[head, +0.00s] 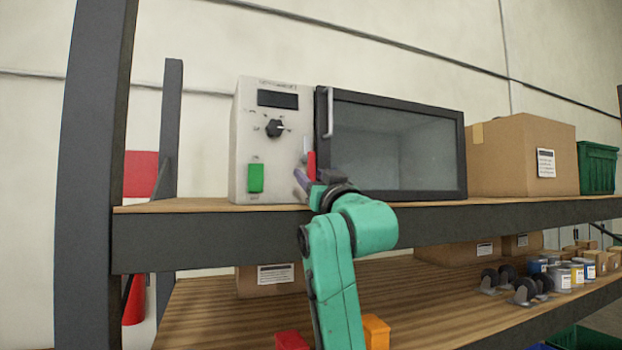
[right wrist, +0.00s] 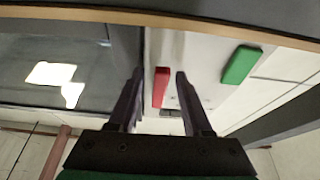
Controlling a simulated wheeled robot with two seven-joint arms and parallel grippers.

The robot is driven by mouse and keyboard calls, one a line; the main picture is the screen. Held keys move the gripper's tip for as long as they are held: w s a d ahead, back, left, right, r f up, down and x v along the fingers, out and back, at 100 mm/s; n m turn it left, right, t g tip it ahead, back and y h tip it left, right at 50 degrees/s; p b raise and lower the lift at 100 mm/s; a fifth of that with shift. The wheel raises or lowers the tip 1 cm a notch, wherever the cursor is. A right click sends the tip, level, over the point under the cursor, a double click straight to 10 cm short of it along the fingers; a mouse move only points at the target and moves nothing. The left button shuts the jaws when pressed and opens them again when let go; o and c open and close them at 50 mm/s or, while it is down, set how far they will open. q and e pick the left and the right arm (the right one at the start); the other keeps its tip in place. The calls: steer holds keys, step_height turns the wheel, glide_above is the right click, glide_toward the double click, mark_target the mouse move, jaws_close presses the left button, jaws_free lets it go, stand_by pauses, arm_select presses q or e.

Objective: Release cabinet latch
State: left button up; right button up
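The cabinet has a pale control panel (head: 282,100) on the left and a dark-framed glass door (head: 390,145) with a vertical handle (head: 330,112). A small red latch (head: 311,163) sits low by the seam between panel and door. In the right wrist view the red latch (right wrist: 160,87) appears in the gap between my right gripper's (right wrist: 160,74) fingers, touching neither visibly. My right gripper (head: 302,181) is open, at the cabinet's lower front just below the latch. In the head view my wrist hides part of the door's lower left corner. My left gripper is not in view.
The panel carries a green button (head: 256,178), a black knob (head: 275,128) and a dark display (head: 278,99). The cabinet stands on a wooden shelf (head: 180,207) with a dark front edge. A cardboard box (head: 505,160) is right of the cabinet. A dark upright post (head: 90,150) stands left.

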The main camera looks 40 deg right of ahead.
steer(key=b+v, duration=0.8)
steer(key=v, duration=0.6)
steer(key=shift+s, duration=0.3)
steer(key=shift+a, duration=0.1)
